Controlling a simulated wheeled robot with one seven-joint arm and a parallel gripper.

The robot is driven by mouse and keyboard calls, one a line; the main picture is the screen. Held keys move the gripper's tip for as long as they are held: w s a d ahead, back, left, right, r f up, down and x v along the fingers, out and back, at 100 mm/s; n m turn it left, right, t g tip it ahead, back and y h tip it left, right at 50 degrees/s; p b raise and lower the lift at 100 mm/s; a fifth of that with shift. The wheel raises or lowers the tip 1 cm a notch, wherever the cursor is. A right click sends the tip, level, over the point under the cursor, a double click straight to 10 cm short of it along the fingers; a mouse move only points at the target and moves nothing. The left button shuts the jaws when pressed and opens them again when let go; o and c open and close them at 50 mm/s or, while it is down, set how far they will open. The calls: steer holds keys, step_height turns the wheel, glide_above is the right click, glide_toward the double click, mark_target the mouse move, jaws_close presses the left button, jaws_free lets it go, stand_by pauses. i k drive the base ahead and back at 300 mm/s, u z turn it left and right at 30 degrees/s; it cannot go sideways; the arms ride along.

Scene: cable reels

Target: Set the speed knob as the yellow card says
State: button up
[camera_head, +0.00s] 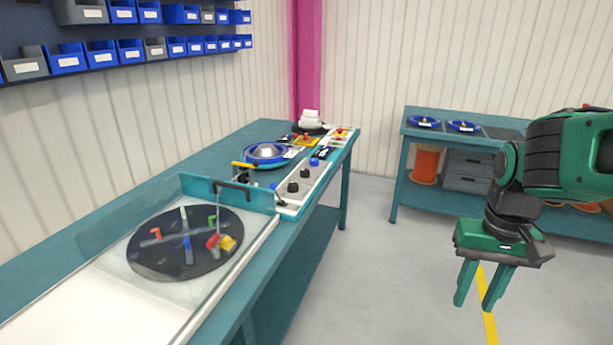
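A grey control panel (290,209) lies along the right edge of the long teal bench. Two black knobs (293,187) (306,173) and a blue knob (314,162) stand on it. I cannot tell which one is the speed knob, nor how any of them is turned. A yellow patch (304,141) lies farther back on the bench, with small red parts on it; I cannot tell whether it is the yellow card, and no writing is readable. My gripper (474,304) hangs at the right over the floor, pointing down, open and empty, well apart from the bench.
A clear-walled enclosure (110,262) with a black turntable (160,262) and coloured pieces stands on the near bench (200,150). A second bench (398,172) stands at the back right. Floor between is clear.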

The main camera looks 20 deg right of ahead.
mark_target(304, 174)
steer(key=z, duration=0.2)
steer(key=i, duration=1.2)
steer(key=u, duration=0.15)
